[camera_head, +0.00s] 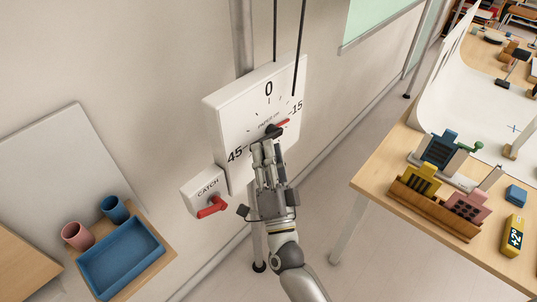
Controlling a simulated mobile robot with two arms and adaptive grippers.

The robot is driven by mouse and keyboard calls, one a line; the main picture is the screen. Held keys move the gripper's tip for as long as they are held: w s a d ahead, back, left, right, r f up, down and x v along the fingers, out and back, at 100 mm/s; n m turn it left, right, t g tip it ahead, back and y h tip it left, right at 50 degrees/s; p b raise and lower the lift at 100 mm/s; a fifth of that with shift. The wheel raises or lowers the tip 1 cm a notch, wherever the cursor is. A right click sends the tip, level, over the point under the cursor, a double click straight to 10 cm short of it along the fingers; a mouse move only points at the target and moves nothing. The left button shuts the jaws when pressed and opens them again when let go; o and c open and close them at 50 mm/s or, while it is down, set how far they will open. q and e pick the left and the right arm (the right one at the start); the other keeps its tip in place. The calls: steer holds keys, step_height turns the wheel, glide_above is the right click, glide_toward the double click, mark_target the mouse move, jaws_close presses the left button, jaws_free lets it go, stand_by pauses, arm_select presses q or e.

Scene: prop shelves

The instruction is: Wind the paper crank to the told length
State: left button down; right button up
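A white dial board (228,108) hangs in front of the wall, marked 0, 15 and 45 with "PAPER CM". A red pointer (282,122) near its middle points right, a little below the 15 mark. A dark crank part (273,131) shows at the dial's centre. My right gripper (267,147) is in front of the lower dial, its fingertips just below this dark part and covering the lower face. Whether the fingers hold a crank knob is hidden. A white box (201,187) marked CATCH with a red lever (212,207) is at the lower left. My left gripper is out of view.
Two dark cords (299,48) rise from the board. At lower left a blue tray (122,258), a pink cup (76,235) and a blue cup (115,209) stand on a wooden surface. At right a table (385,178) holds a wooden rack (436,213) with coloured blocks.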

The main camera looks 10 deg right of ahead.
steer(key=shift+o, duration=1)
steer(key=shift+f, duration=0.1)
steer(key=shift+f, duration=0.1)
steer(key=shift+s+f, duration=0.2)
steer(key=shift+s, duration=0.05)
steer(key=v, duration=1.1)
steer(key=shift+s, duration=0.1)
